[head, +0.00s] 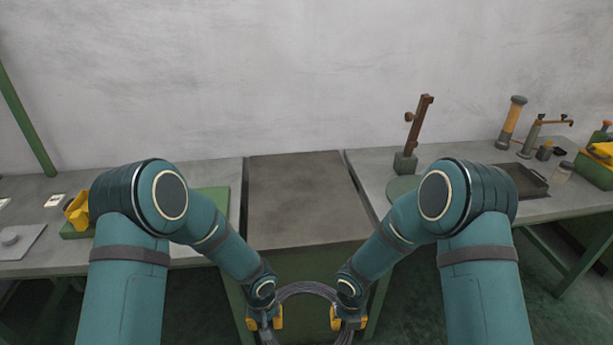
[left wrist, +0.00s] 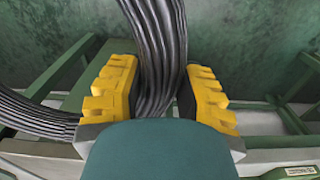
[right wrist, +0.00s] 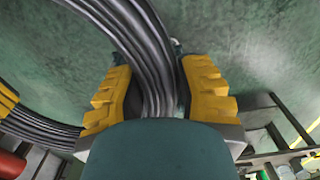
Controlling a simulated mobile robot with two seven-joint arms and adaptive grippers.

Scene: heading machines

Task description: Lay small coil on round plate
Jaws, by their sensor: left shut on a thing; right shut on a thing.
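The small coil (head: 306,287) is a ring of dark grey wire strands, held low in front of the middle table; its lower part is out of the head view. My left gripper (head: 264,322) is shut on its left side, and my right gripper (head: 346,322) is shut on its right side. The strands pass between the yellow fingers in the left wrist view (left wrist: 160,55) and the right wrist view (right wrist: 150,60). A round green plate (head: 397,188) lies on the right table, partly hidden by my right arm.
The middle table top (head: 300,195) is bare. A rusty upright post on a block (head: 406,163) stands at the plate's back edge. A dark tray (head: 528,182) and several small tools are farther right. A green board (head: 213,200) lies on the left table, partly behind my left arm.

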